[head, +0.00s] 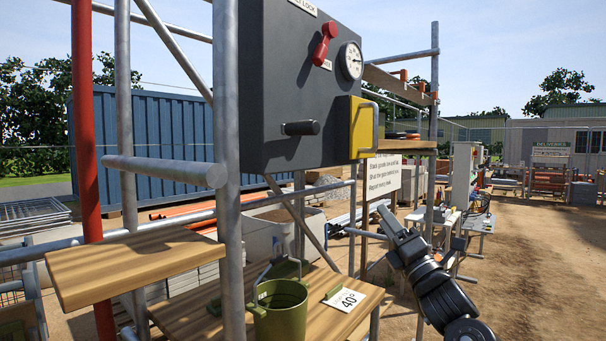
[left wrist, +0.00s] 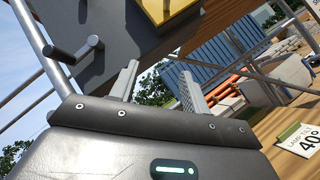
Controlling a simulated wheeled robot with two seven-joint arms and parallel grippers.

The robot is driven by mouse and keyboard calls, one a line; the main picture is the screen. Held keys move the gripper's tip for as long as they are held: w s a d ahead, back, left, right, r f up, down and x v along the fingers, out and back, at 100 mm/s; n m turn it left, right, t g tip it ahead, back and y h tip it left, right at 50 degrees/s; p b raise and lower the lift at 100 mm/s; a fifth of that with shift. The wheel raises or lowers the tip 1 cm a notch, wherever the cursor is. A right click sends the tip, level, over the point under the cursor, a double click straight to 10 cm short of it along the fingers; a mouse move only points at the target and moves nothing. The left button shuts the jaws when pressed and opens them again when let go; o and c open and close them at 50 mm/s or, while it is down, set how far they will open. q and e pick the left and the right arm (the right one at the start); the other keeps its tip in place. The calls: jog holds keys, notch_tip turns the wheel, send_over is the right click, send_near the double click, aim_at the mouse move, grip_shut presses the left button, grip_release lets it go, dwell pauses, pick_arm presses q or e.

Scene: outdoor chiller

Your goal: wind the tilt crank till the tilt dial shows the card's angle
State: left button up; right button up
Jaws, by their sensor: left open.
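A dark grey box (head: 290,85) on a scaffold frame carries a black crank handle (head: 300,128) low on its front. A round white dial (head: 351,61) sits at its upper right; its reading is too small to tell. A white card (head: 344,299) reading 40° stands on the lower wooden shelf; it also shows in the left wrist view (left wrist: 303,139). My left gripper (head: 392,226) is open and empty, right of and below the box, apart from the crank. In the left wrist view the crank (left wrist: 77,50) is left of the open fingers (left wrist: 158,88). My right gripper is not in view.
A red lock lever (head: 325,42) is left of the dial. A yellow part with a handle (head: 364,127) juts from the box's lower right. A green pot (head: 280,308) stands beside the card. Scaffold poles (head: 228,170) and a wooden board (head: 130,262) flank the left side.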

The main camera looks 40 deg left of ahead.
pick_arm(q)
jog(key=s+r+n+g+y+p, duration=0.1)
jog(key=s+r+n+g, duration=0.6)
jog(key=s+r+n, duration=0.4)
jog(key=n+g+h+p, duration=0.1)
jog(key=n+g, duration=0.2)
jog(key=n, duration=0.1)
send_near(303, 127)
jog(key=w+a, duration=0.1)
jog(key=p+x, duration=0.4)
jog(key=x, duration=0.5)
jog(key=shift+w+r, duration=0.1)
jog(key=shift+w, duration=0.05)
jog(key=shift+a+r+p, duration=0.1)
jog(key=shift+a+p, duration=0.25)
jog(key=shift+a, duration=0.2)
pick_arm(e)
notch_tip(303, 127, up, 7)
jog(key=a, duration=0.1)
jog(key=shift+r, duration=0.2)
pick_arm(q)
jog(key=shift+c, duration=0.4)
grip_shut()
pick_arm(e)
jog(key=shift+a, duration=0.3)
